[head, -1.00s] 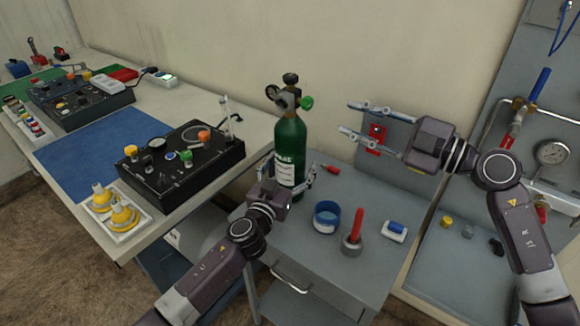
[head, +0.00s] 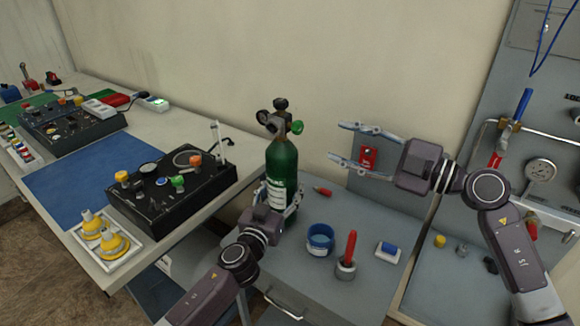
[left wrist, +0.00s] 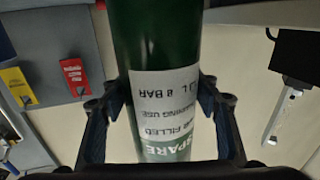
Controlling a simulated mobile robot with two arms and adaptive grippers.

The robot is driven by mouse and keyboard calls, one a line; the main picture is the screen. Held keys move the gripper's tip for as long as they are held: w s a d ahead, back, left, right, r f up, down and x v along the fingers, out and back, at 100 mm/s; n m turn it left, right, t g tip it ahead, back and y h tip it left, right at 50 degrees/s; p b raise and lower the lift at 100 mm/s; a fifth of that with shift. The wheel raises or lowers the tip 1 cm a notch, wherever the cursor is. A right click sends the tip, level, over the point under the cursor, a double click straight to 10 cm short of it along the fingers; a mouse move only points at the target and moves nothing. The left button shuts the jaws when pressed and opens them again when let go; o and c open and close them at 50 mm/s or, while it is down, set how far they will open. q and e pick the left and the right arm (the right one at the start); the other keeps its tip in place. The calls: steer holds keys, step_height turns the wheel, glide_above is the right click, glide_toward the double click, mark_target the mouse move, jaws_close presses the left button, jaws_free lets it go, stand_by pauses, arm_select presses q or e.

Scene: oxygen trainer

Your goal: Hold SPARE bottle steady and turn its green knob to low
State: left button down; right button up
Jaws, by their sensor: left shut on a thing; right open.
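The green SPARE bottle (head: 282,162) stands upright on the grey cabinet top, with a dark valve and gauge at its head. Its green knob (head: 297,127) sticks out to the right of the valve. My left gripper (head: 282,200) is shut around the lower body of the bottle; in the left wrist view its fingers (left wrist: 162,115) flank the white label (left wrist: 166,105), which reads upside down. My right gripper (head: 352,144) is open and empty, to the right of the knob and apart from it, fingers pointing left.
A black control box (head: 172,190) is on the left bench. A pipe panel with a gauge (head: 540,170) is at right.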

mark_target(301, 129)
steer(key=w+a+n, duration=0.2)
steer(key=a+n, duration=0.1)
steer(key=n, duration=0.6)
steer(key=w+a+n, duration=0.2)
steer(key=n, duration=0.7)
steer(key=w+a+n, duration=0.2)
steer(key=a+n, duration=0.1)
steer(key=n, duration=0.7)
steer(key=shift+w+a, duration=0.1)
steer(key=shift+a, duration=0.2)
steer(key=shift+c, duration=0.4)
jaws_close()
